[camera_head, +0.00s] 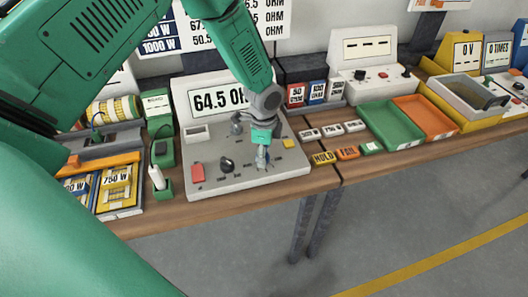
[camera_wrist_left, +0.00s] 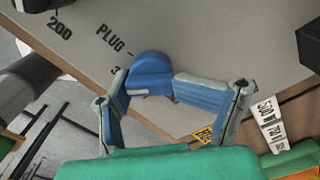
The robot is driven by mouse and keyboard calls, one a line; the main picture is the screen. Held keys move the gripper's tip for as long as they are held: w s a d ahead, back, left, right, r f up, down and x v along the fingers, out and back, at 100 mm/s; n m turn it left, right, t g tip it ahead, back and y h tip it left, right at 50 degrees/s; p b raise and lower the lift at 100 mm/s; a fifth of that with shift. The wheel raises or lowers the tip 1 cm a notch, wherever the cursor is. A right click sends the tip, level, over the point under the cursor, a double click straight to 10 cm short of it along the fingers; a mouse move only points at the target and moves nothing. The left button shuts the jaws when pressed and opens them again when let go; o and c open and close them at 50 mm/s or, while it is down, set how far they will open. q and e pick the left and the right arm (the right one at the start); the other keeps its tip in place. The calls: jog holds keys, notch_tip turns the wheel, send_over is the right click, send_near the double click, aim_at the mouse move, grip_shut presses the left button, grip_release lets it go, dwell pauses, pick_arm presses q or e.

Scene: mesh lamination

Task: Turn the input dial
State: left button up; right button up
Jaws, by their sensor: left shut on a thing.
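The grey test box (camera_head: 215,150) stands on the wooden bench with a display reading "64.5" and a partly hidden unit. My left gripper (camera_head: 262,160) reaches down to the right part of its panel. In the left wrist view, its two blue-padded fingers (camera_wrist_left: 155,95) are closed on a rounded blue knob (camera_wrist_left: 150,70), beside panel print "PLUG". The knob is mostly hidden by the gripper in the head view. A black dial (camera_head: 227,165) sits on the panel to the left, apart from the gripper. My right gripper is not in view.
A red button (camera_head: 197,172) and a yellow piece (camera_head: 289,143) are on the panel. Green (camera_head: 390,126) and orange (camera_head: 427,118) trays lie to the right, past small labelled blocks. A white plug-like piece (camera_head: 158,178) stands left of the box.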

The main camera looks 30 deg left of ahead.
pick_arm(q)
jog(key=shift+s+d+f, duration=0.1)
jog(key=shift+s+f, duration=0.2)
jog(key=shift+s, duration=0.25)
jog(key=o, duration=0.8)
jog(key=shift+s+r, duration=0.1)
jog(key=shift+r, duration=0.25)
jog(key=r, duration=1.1)
jog(key=shift+w+r, duration=0.3)
jog(key=shift+r, duration=0.05)
